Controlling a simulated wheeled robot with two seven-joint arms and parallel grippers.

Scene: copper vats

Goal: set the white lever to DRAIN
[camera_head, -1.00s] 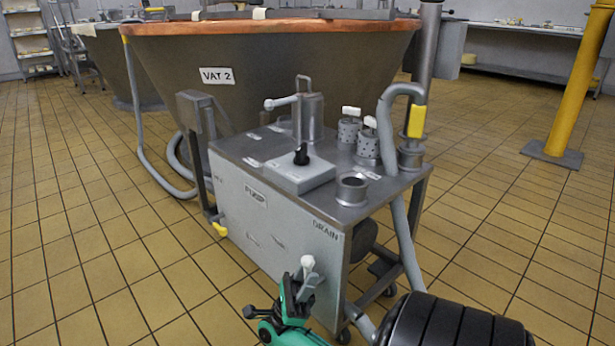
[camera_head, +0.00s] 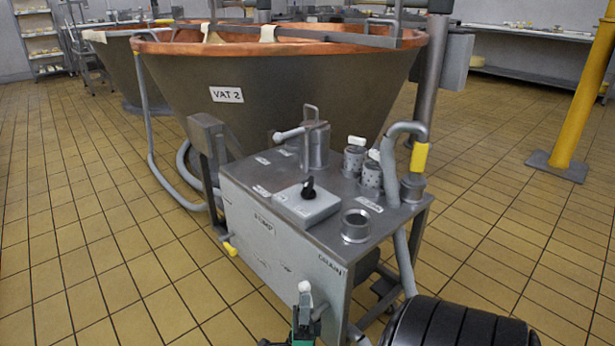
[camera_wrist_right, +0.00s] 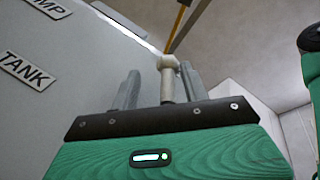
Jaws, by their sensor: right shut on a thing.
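The white lever (camera_head: 305,290) is low at the right end of the front panel of the grey steel cart (camera_head: 275,243), just left of and below the DRAIN label (camera_head: 330,264). My right gripper (camera_head: 303,318) is at it, at the picture's bottom edge. In the right wrist view, the lever's pale rod and round knob (camera_wrist_right: 168,62) stand between the two grey fingers (camera_wrist_right: 160,92), which are shut on it. The TANK label (camera_wrist_right: 27,71) and part of the PUMP label show left there. The lever's pivot is hidden. My left gripper is not in view.
The cart carries a control box with a black knob (camera_head: 309,188), an open steel cup (camera_head: 355,226) and perforated cylinders (camera_head: 354,161). Vat 2 (camera_head: 280,105) stands behind. A grey hose (camera_head: 404,262) runs down the cart's right side. Tiled floor is open to the left.

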